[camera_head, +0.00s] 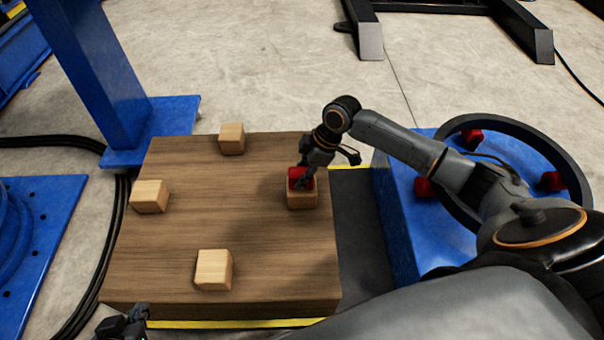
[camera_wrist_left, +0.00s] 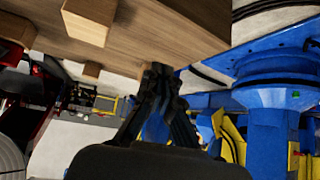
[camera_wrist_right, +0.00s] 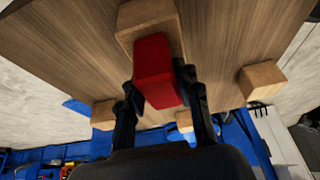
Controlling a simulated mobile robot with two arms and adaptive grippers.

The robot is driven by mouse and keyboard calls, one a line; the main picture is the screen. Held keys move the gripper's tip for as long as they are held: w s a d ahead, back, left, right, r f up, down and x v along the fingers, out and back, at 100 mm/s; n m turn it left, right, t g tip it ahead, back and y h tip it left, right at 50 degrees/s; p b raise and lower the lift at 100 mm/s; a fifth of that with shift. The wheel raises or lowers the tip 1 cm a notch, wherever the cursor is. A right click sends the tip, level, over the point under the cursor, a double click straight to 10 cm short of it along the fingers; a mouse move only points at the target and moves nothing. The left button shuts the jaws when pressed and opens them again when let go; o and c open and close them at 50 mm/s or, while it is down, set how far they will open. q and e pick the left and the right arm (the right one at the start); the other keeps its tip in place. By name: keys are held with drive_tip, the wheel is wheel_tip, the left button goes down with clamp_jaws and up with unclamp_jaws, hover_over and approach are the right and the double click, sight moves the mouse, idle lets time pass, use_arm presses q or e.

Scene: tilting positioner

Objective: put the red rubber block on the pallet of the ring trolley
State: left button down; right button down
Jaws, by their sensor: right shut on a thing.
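The red rubber block (camera_head: 299,176) is between the fingers of my right gripper (camera_head: 302,180), which is shut on it. The block is at the top of a wooden block (camera_head: 302,196) on the right side of a wooden board (camera_head: 180,250); I cannot tell whether they touch. The right wrist view shows the red block (camera_wrist_right: 154,72) in front of that wooden block (camera_wrist_right: 145,18). A blue trolley (camera_head: 398,215) with a black ring (camera_head: 452,125) stands at right, partly hidden by my right arm. My left gripper (camera_wrist_left: 158,72) is shut and empty near the board's edge.
Several more wooden blocks stand on the board, one at the front (camera_head: 213,270). Several red blocks (camera_head: 472,135) sit inside the ring. A blue post (camera_head: 95,70) rises behind the board at left. Black cables (camera_head: 115,235) lie beside the board.

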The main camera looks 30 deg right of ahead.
drive_tip(key=shift+f, duration=0.1)
drive_tip(key=c, duration=0.9)
unclamp_jaws()
drive_tip(key=shift+c, duration=0.2)
